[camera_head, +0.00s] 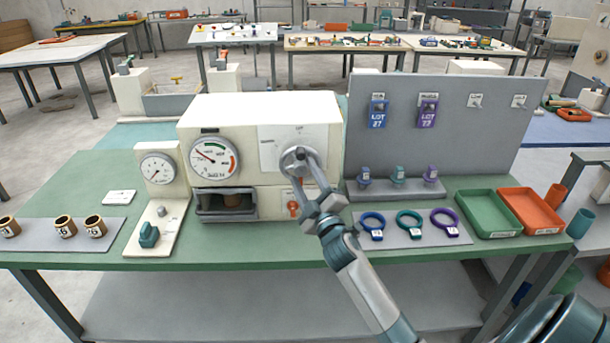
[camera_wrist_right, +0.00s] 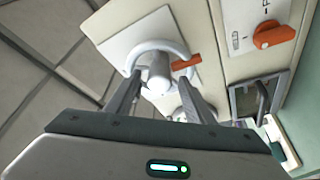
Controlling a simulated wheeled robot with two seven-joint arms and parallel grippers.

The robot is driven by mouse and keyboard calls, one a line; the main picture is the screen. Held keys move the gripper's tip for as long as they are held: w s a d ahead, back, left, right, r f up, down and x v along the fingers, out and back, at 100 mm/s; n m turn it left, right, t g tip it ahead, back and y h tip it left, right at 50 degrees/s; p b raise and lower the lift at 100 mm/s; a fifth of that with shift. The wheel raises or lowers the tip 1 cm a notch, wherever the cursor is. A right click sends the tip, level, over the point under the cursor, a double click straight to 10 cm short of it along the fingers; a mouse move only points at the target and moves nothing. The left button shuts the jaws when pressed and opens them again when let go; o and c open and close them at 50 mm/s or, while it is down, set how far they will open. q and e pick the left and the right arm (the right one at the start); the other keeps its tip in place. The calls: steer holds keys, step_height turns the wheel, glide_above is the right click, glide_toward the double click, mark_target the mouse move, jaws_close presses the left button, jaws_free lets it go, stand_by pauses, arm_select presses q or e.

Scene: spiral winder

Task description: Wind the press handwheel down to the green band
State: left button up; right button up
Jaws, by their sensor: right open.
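The press (camera_head: 258,108) is a cream box on the green bench. Its round gauge (camera_head: 213,158) has a green band at the upper right and a red band at the right; its needle appears to point to the upper left, off the green. The handwheel (camera_head: 296,156) is on the press's right front panel, partly hidden by my right gripper (camera_head: 301,168). In the right wrist view the handwheel (camera_wrist_right: 158,48) shows as a pale ring with a hub and an orange grip. The open fingers (camera_wrist_right: 159,84) stand either side of the hub; contact cannot be told. My left gripper is not in view.
An orange knob (camera_head: 293,208) sits below the handwheel, beside the bay with a brown piece (camera_head: 233,201). A smaller gauge (camera_head: 157,169) stands left. Coloured rings (camera_head: 409,223), a green tray (camera_head: 488,214) and an orange tray (camera_head: 530,211) lie right.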

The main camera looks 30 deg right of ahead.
steer(key=c, duration=1)
steer(key=shift+c, duration=0.2)
